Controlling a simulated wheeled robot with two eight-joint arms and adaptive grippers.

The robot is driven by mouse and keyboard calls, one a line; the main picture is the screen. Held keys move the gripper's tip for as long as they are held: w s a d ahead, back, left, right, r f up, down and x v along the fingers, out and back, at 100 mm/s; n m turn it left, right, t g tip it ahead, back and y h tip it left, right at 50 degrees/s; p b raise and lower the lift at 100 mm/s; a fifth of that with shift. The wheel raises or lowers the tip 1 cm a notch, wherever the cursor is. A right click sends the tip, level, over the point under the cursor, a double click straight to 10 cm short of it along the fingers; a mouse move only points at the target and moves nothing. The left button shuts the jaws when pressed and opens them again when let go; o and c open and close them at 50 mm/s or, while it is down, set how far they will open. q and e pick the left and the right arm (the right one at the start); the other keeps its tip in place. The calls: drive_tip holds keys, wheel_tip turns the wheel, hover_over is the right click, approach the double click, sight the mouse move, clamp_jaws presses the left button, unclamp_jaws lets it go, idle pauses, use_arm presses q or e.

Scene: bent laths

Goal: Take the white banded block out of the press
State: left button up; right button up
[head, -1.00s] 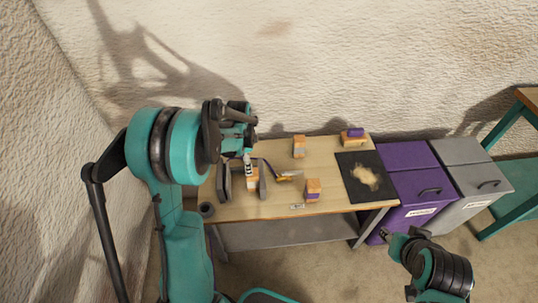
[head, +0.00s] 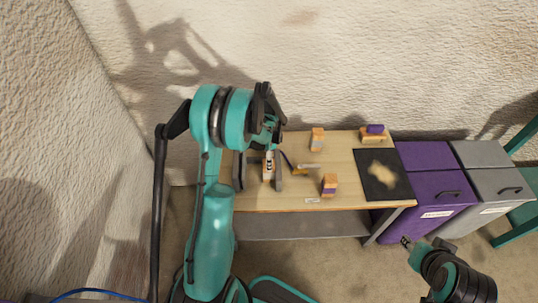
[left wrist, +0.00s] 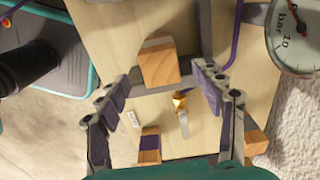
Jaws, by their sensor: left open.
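The press, with two dark upright plates (head: 279,170), stands at the left end of the workbench (head: 300,203). A wooden block with a pale patch (head: 268,170) sits between the plates, partly covered from above in the head view. In the left wrist view a wooden block (left wrist: 158,65) with a pale grey edge lies ahead between my fingers. My left gripper (left wrist: 163,80) is open above the press, its fingers spread on either side of that block. Contact cannot be told. My right gripper (head: 406,242) is low at the right, off the bench; its jaws are too small to judge.
Another pale-banded block (head: 317,141), a purple-banded block (head: 329,185) and a block with a purple top (head: 372,136) stand on the bench. A black mat (head: 373,190) lies at its right. Purple (head: 432,190) and grey (head: 490,185) bins adjoin. A gauge (left wrist: 295,35) is near the left gripper.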

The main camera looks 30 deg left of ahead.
use_arm(q)
drive_tip(key=b, duration=0.1)
hover_over(268, 177)
drive_tip(key=w+a, duration=0.1)
drive_tip(key=w, duration=0.1)
drive_tip(key=shift+w+f, duration=0.2)
drive_tip(key=shift+f, duration=2.05)
drive_tip(key=c, duration=1.4)
